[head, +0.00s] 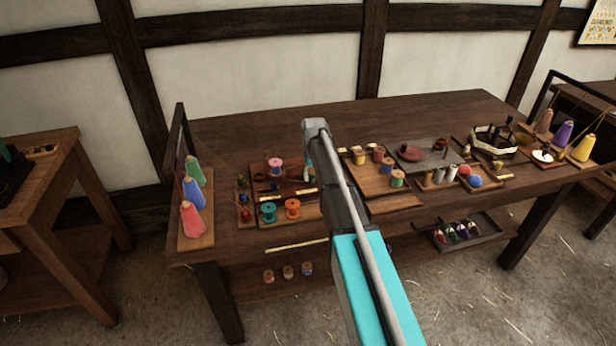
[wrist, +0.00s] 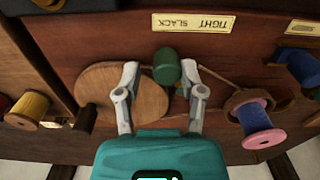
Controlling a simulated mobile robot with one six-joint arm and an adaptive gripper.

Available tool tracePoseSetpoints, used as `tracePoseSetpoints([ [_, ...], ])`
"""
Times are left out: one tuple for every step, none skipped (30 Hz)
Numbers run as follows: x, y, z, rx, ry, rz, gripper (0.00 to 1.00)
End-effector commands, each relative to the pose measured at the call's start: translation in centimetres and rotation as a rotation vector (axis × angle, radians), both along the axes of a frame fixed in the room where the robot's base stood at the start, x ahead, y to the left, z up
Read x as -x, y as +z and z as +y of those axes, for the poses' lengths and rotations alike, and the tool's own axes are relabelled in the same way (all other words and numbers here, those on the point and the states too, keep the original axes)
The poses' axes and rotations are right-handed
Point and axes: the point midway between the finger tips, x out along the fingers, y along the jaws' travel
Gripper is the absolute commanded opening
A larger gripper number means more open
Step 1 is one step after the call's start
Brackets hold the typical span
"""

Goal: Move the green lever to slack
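The green lever (wrist: 167,66) shows in the wrist view as a rounded green knob near the upper middle. A brass label plate (wrist: 193,22) reading TIGHT and SLACK, upside down here, lies just beyond it. My gripper (wrist: 160,78) is open, with one finger on each side of the knob and nothing clearly held; I cannot tell whether either finger touches it. A round wooden disc (wrist: 152,97) lies partly behind the fingers. In the head view my arm covers most of this spot, and the lever cannot be made out.
In the wrist view a pink and blue spool (wrist: 257,122) is at right and a yellow spool (wrist: 26,107) at left. In the head view the dark wooden bench (head: 440,112) holds several spools and trays. Coloured cones (head: 193,192) stand at its left end.

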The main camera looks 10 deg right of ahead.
Motion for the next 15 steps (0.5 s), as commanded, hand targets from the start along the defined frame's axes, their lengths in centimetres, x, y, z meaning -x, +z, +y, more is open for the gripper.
tracePoseSetpoints([
  [-0.02, 0.00, -0.05, 0.001, 0.000, 0.000, 0.50],
  [-0.01, 0.00, -0.04, 0.001, 0.000, 0.000, 0.50],
  [-0.01, 0.00, -0.04, 0.001, 0.000, 0.000, 0.50],
  [-0.01, 0.00, -0.04, 0.001, 0.000, 0.000, 0.50],
  [-0.01, 0.00, -0.04, 0.001, 0.000, 0.000, 0.50],
  [-0.01, 0.00, -0.03, 0.001, 0.000, 0.000, 0.50],
  [0.00, 0.00, -0.02, 0.001, 0.000, 0.000, 0.50],
  [0.01, 0.00, 0.01, 0.001, 0.000, 0.000, 0.50],
  [0.03, 0.00, 0.06, 0.001, 0.000, 0.000, 0.50],
  [0.06, 0.00, 0.11, 0.001, 0.000, 0.000, 0.50],
  [0.09, 0.00, 0.16, 0.001, 0.000, 0.000, 0.50],
  [0.11, 0.00, 0.23, 0.001, 0.000, 0.000, 0.50],
  [0.15, 0.00, 0.29, 0.001, 0.001, 0.000, 0.50],
  [0.17, 0.00, 0.35, 0.001, 0.001, 0.000, 0.50],
  [0.19, 0.00, 0.41, 0.001, 0.001, 0.000, 0.50],
])
